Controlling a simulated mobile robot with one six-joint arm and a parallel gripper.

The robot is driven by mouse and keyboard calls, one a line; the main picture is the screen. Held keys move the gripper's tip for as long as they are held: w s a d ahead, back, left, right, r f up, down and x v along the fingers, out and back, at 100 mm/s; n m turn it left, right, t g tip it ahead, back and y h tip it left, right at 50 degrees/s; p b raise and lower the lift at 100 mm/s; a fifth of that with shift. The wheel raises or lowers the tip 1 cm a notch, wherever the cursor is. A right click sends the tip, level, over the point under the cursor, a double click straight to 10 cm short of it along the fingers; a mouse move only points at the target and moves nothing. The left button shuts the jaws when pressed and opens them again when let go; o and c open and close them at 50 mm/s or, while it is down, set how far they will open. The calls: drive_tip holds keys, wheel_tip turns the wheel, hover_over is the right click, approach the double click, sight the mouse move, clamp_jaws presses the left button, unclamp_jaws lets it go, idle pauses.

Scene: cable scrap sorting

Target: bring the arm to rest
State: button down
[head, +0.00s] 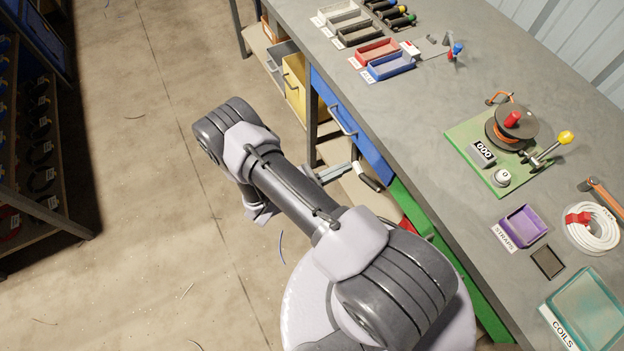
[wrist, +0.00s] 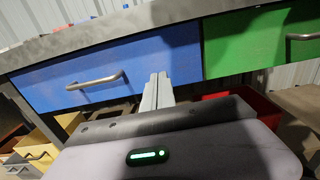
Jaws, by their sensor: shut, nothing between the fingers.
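My gripper (wrist: 158,92) shows in the wrist view with its two grey fingers together and nothing between them. The fingers point toward the bench front, near the seam between a blue drawer (wrist: 125,62) and a green drawer (wrist: 255,45). I cannot tell whether they touch the bench. In the head view my arm reaches over the floor beside the bench. It partly hides the gripper end.
The workbench (head: 420,130) carries trays, a green board (head: 460,150) with a cable reel, a purple straps tray (head: 524,226) and a teal coils tray (head: 590,310). A yellow bin (head: 299,90) sits below. A dark rack (head: 40,140) stands left. Floor between is mostly clear.

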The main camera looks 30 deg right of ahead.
drive_tip(key=a, duration=0.6)
wheel_tip(320, 180, up, 18)
drive_tip(key=s+a+m+g+y, duration=0.25)
drive_tip(key=m+g+y, duration=0.45)
drive_tip(key=m, duration=0.4)
drive_tip(key=s+a+r+m+t+y, duration=0.2)
drive_tip(key=a+r+m+t+y, duration=0.1)
drive_tip(key=r, duration=0.3)
drive_tip(key=s+a+r+m+t+y, duration=0.3)
drive_tip(key=r+m+t+y, duration=0.2)
drive_tip(key=r, duration=0.2)
drive_tip(key=s+a+r+m+t+y, duration=0.3)
drive_tip(key=r+t+y, duration=0.1)
drive_tip(key=r+y, duration=0.1)
drive_tip(key=shift+a+r+m+p, duration=0.3)
drive_tip(key=shift+r+m+p, duration=0.1)
drive_tip(key=shift+r, duration=0.45)
